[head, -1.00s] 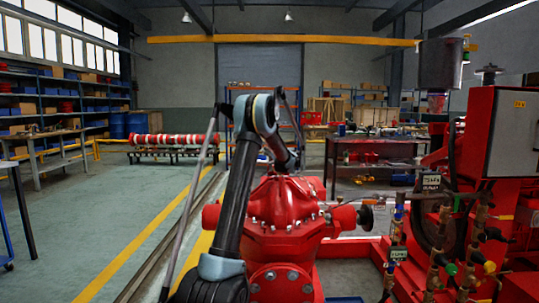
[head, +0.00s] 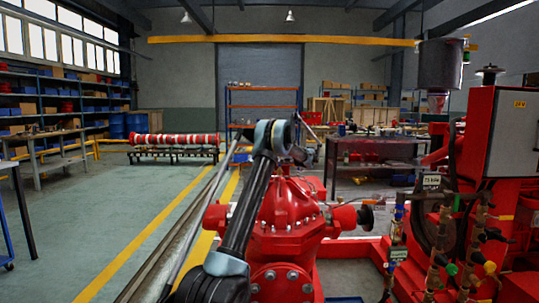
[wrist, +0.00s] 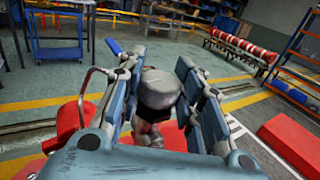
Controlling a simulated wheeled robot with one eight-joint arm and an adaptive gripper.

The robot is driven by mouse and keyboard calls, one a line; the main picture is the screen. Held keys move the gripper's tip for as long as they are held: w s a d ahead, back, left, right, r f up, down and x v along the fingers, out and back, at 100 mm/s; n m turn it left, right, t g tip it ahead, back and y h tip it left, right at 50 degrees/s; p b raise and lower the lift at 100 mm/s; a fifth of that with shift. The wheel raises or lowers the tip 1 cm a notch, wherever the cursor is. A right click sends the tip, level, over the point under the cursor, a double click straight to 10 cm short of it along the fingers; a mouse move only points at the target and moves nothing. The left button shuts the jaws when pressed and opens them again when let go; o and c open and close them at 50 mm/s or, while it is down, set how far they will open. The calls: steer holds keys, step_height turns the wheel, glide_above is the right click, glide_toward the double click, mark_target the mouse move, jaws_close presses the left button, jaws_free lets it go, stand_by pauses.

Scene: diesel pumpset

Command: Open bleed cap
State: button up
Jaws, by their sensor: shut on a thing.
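The bleed cap (wrist: 160,88) is a round grey metal cap on a short brownish stem, in the middle of the wrist view. My gripper (wrist: 158,76) has its two blue-grey fingers on either side of the cap, shut on it. The cap's sides and the lower stem are partly hidden by the fingers. In the head view, the red pump casing (head: 283,220) stands in front of me with my arm over its left side. The cap cannot be made out there.
A bent metal tube (wrist: 92,84) rises close to the left finger, with a small blue part near it. A red-and-white shaft (head: 175,140) lies on a rack behind.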

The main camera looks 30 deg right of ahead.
steer(key=shift+d, duration=0.1)
steer(key=shift+c, duration=0.2)
steer(key=o, duration=1.1)
steer(key=shift+s, duration=0.1)
steer(key=v, duration=1.1)
steer(key=shift+s+d, duration=0.2)
steer(key=shift+s, duration=0.1)
